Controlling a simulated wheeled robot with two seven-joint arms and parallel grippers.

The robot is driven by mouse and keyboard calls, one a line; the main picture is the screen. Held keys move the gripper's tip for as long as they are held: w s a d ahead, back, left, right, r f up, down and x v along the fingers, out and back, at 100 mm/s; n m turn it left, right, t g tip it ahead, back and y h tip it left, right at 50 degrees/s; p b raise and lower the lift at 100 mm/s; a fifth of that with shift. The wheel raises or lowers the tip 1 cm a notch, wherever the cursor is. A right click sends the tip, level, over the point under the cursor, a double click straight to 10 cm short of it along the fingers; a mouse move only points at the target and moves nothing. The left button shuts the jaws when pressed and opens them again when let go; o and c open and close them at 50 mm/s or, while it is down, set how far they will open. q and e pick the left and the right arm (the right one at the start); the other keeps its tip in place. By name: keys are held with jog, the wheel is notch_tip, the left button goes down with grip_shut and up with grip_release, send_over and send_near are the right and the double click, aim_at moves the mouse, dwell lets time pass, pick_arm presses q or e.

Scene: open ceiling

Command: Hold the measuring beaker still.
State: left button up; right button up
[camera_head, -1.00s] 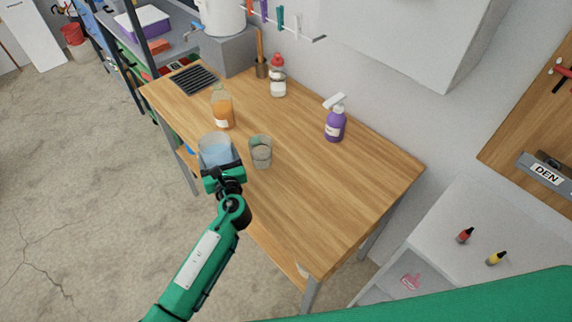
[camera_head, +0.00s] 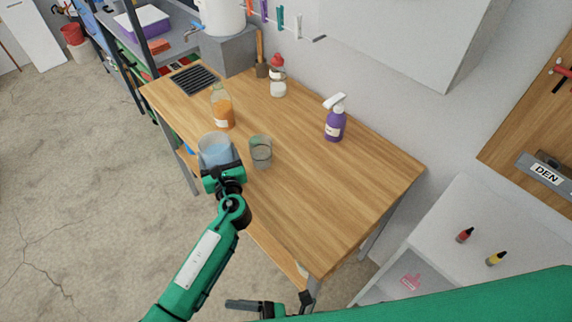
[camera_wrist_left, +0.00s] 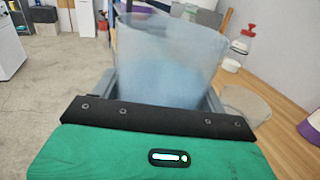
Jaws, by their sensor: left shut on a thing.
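The measuring beaker (camera_head: 214,146) is a clear cup with pale blue contents, upright at the left edge of the wooden table. My left gripper (camera_head: 221,172) is shut on it from the near side. In the left wrist view the beaker (camera_wrist_left: 168,55) stands between the two dark fingers, and its lower part is hidden behind the gripper body. My right gripper (camera_head: 268,308) shows only partly at the bottom edge of the head view, in front of the table and apart from the beaker; its jaw state is unclear.
A glass (camera_head: 261,152) stands just right of the beaker. An orange bottle (camera_head: 222,112), a red-capped jar (camera_head: 278,86) and a purple pump bottle (camera_head: 335,126) stand on the table (camera_head: 318,205). The table's right front is clear.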

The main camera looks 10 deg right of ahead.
pick_arm(q)
jog(key=shift+r, duration=0.1)
pick_arm(e)
notch_tip(320, 180, up, 6)
jog(key=s+d+n+g+y, duration=0.1)
jog(key=s+n+g+y, duration=0.1)
jog(key=n+g, duration=0.35)
pick_arm(q)
jog(key=shift+s, duration=0.1)
pick_arm(e)
jog(key=w+d+r+m+h, duration=0.1)
jog(key=w+d+r+h, duration=0.15)
jog(key=w, duration=0.65)
jog(key=w+d+r+m+h, duration=0.1)
jog(key=w+d+r, duration=0.2)
jog(key=w, duration=0.7)
jog(key=m+t+h, duration=0.6)
jog(key=t+h, duration=0.6)
jog(key=t, duration=0.1)
send_near(261, 154)
jog(key=w+f, duration=0.1)
jog(key=w+d+f, duration=0.1)
jog(key=f, duration=0.1)
jog(key=shift+w+d+f, duration=0.1)
jog(key=shift+w+f, duration=0.05)
jog(key=shift+f, duration=0.1)
jog(key=shift+w+f, duration=0.2)
jog(key=shift+w, duration=0.15)
jog(key=x, duration=1.1)
jog(key=shift+a, duration=0.3)
